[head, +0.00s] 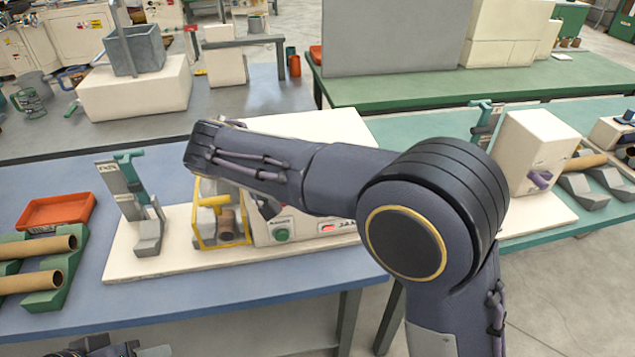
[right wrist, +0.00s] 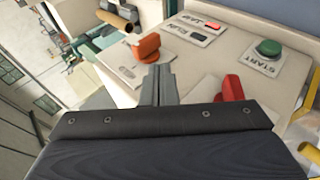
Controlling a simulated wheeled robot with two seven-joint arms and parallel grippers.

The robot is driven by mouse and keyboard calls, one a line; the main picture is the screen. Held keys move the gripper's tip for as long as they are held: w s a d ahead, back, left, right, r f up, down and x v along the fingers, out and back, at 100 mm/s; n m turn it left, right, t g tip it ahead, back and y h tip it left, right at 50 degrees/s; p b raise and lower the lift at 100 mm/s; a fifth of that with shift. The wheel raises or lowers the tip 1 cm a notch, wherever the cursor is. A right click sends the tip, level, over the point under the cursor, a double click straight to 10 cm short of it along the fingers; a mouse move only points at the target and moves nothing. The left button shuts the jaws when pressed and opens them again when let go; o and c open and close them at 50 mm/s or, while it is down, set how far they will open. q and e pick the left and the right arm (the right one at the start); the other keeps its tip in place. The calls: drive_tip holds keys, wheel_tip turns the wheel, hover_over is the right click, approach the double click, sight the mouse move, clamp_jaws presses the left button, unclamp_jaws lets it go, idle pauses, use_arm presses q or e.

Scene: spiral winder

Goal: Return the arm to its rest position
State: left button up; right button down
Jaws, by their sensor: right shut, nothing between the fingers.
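My right arm reaches across the head view from the lower right and hides part of the cream winder machine (head: 300,128). In the right wrist view my right gripper (right wrist: 158,84) is shut and empty, its fingertips in front of the machine's panel. An orange-red knob (right wrist: 147,46) stands just left of the fingertips and a red knob (right wrist: 233,88) to their right. I cannot tell whether the fingers touch the panel. A green START button (right wrist: 268,47) also shows in the head view (head: 281,235). My left gripper (head: 105,347) is only partly visible at the bottom left edge.
A yellow guard frame (head: 207,244) surrounds a brown tube (head: 226,222) on the machine's front. A grey stand (head: 133,205) is to its left. Tubes lie on a green rack (head: 66,270) near a red tray (head: 58,211). The blue table's front strip (head: 200,305) is clear.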

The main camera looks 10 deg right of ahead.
drive_tip(key=shift+a, duration=0.1)
idle(0.3)
drive_tip(key=s+d+f+g+y, duration=0.3)
drive_tip(key=s+d+y, duration=0.3)
drive_tip(key=s+d, duration=0.5)
drive_tip(key=s+d+f+m+t+y, duration=0.1)
drive_tip(key=s+f+t+y, duration=0.1)
drive_tip(key=s, duration=0.5)
drive_tip(key=s+d+f+m+t+y, duration=0.1)
drive_tip(key=s+f+m+t+y, duration=0.1)
drive_tip(key=s+y, duration=0.2)
drive_tip(key=s, duration=0.3)
drive_tip(key=shift+s+d+f+m+t+y, duration=0.2)
drive_tip(key=shift+s+m+t+y, duration=0.05)
drive_tip(key=shift+m+t+y, duration=0.05)
